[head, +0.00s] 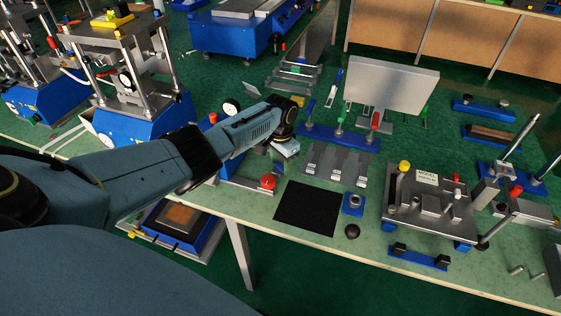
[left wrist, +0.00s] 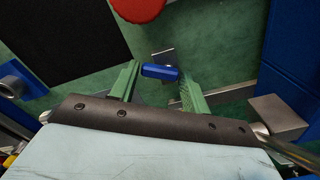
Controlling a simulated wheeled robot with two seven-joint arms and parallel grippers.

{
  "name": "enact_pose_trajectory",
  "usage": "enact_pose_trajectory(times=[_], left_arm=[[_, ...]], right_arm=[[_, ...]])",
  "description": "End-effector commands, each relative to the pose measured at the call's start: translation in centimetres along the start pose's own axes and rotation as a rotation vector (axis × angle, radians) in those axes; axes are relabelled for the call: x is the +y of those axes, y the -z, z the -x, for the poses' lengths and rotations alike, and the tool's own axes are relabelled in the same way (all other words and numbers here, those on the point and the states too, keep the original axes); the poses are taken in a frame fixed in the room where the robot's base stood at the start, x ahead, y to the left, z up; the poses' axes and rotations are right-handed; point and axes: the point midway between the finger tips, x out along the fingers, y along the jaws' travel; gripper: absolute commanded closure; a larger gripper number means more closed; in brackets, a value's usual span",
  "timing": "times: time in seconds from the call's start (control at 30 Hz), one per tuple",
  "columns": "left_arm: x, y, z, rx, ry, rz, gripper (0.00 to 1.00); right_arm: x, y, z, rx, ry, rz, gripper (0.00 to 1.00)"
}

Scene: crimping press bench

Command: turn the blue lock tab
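The blue lock tab (left wrist: 160,72) shows in the left wrist view as a small blue bar on a grey metal plate. It lies in the gap between the green fingers of my left gripper (left wrist: 159,82). The fingers stand apart, one at each end of the tab, and I cannot tell whether they touch it or are still above it. In the head view my left gripper (head: 286,149) points down over the bench behind the red button (head: 267,182). My right gripper is not in view.
A black mat (head: 307,208) lies in front of the gripper. A grey plate with clamps (head: 337,164) is to its right, with a blue block and upright levers (head: 340,137) behind. A blue press (head: 140,120) stands to the left. A metal fixture (head: 425,205) sits farther right.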

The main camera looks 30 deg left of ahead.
Motion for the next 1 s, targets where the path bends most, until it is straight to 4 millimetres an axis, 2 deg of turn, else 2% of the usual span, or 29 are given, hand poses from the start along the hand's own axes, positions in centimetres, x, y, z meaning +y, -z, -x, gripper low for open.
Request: enact_pose_trajectory(times=[0.03, 0.1, 0.13, 0.47, 0.57, 0.77, 1.0], left_arm=[[0.0, 0.0, 0.0, 0.001, 0.000, 0.000, 0.46], [0.0, 0.0, 0.0, 0.000, 0.000, 0.001, 0.37], [0.0, 0.0, 0.0, 0.000, 0.000, 0.001, 0.36], [0.0, 0.0, 0.4, 0.000, 0.000, 0.002, 0.36], [0.0, 0.0, 1.7, 0.000, 0.000, 0.001, 0.36], [-0.1, 0.0, 6.2, 0.003, 0.002, 0.000, 0.36], [0.0, 0.0, 11.0, 0.001, 0.001, 0.001, 0.36]], right_arm=[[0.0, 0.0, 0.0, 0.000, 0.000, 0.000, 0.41], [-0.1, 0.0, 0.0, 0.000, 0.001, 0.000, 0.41], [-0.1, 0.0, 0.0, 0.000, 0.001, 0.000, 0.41], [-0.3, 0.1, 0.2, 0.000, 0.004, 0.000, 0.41], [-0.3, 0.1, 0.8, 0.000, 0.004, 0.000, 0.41], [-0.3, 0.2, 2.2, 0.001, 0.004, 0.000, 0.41], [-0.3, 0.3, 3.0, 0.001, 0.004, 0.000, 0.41]])
